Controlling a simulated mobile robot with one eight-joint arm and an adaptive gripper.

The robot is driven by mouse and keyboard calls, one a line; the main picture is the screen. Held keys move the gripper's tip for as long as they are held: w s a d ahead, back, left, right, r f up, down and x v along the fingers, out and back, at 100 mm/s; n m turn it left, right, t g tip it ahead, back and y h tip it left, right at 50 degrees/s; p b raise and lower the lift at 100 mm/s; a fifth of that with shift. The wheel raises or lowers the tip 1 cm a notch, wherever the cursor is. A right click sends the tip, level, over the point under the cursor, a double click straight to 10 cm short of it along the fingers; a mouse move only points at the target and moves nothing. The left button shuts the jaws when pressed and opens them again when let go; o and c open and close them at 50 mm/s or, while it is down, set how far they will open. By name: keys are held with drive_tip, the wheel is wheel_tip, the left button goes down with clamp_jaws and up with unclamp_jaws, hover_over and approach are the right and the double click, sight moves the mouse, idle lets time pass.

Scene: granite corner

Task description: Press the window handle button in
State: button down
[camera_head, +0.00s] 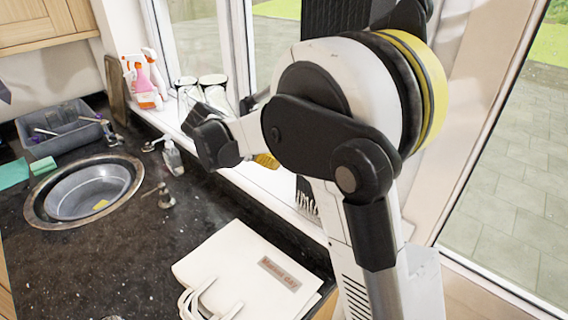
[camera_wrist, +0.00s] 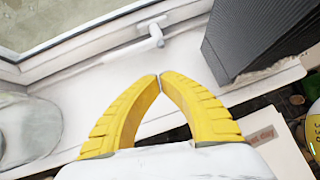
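The white window handle (camera_wrist: 152,32) is on the white window frame at the top centre of the wrist view. A small knob-like end (camera_wrist: 157,43) of it points down toward my fingers; I cannot make out a separate button. My gripper (camera_wrist: 160,77) has yellow ribbed fingers with their tips together and nothing visible between them. The tips appear just below the handle in the picture, with a gap between. In the head view, my arm hides the handle and most of the gripper; only a bit of yellow finger (camera_head: 266,160) shows.
A black ribbed block (camera_wrist: 255,40) stands right of the handle on the white sill. Clear glasses (camera_head: 212,90) and spray bottles (camera_head: 145,80) are along the sill at left. A cream bag (camera_head: 240,272) lies on the dark counter near the round sink (camera_head: 85,192).

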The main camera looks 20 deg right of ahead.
drive_tip(key=v, duration=0.4)
drive_tip(key=shift+a+p, duration=0.15)
drive_tip(key=shift+p, duration=0.2)
drive_tip(key=shift+a, duration=0.1)
idle(0.3)
drive_tip(key=s+a+f+m+t+y+b, duration=0.1)
drive_tip(key=s+m+t+y, duration=0.1)
drive_tip(key=s+m, duration=0.4)
drive_tip(key=s+a+f+m+t+y+b, duration=0.1)
drive_tip(key=s+a+f+m+y+b, duration=0.1)
drive_tip(key=s+m, duration=0.5)
drive_tip(key=s+a+f+m+t+y+b, duration=0.2)
drive_tip(key=s+m+y, duration=0.2)
drive_tip(key=s+m, duration=0.3)
drive_tip(key=s, duration=0.5)
drive_tip(key=shift+t+y, duration=0.3)
drive_tip(key=shift+s+f, duration=0.1)
drive_tip(key=shift+s, duration=0.05)
